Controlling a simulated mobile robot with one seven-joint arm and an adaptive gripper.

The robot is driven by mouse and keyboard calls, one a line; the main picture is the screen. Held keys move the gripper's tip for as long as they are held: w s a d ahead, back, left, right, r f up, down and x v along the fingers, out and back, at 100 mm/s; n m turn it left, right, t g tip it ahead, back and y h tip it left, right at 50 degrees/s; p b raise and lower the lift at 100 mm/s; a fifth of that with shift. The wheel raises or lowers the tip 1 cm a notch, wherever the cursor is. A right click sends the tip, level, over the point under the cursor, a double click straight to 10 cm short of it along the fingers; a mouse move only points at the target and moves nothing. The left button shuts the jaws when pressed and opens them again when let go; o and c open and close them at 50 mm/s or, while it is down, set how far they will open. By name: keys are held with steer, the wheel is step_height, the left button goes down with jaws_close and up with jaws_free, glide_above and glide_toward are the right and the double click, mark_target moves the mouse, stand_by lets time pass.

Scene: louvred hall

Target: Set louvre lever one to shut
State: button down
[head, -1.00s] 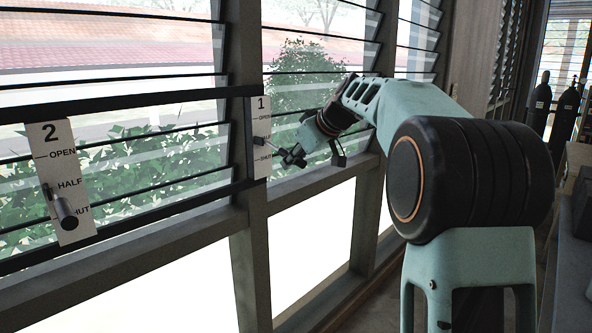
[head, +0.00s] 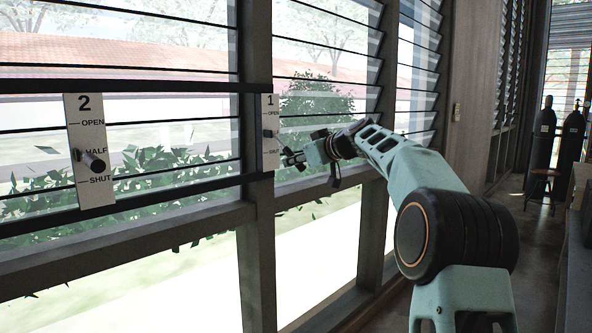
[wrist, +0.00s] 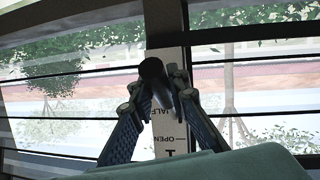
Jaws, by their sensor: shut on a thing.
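Louvre lever one (head: 271,134) is on the white plate marked 1 (head: 269,158), on the window post. My gripper (head: 289,158) is at this plate, reaching in from the right. In the wrist view the plate (wrist: 169,138) appears upside down, with OPEN and HALF readable. There the lever's dark round handle (wrist: 152,72) lies between the fingertips of my gripper (wrist: 165,88), which are closed on it. SHUT is hidden in the wrist view.
Louvre lever two (head: 95,161) on its plate marked 2 (head: 86,103) is at the left, near HALF. Window frames and glass slats line the wall.

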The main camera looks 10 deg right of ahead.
stand_by(0.6)
steer(key=c, duration=1.8)
jaws_free()
steer(key=shift+w, duration=0.1)
steer(key=v, duration=1.2)
steer(key=shift+f, duration=0.15)
steer(key=shift+f, duration=0.15)
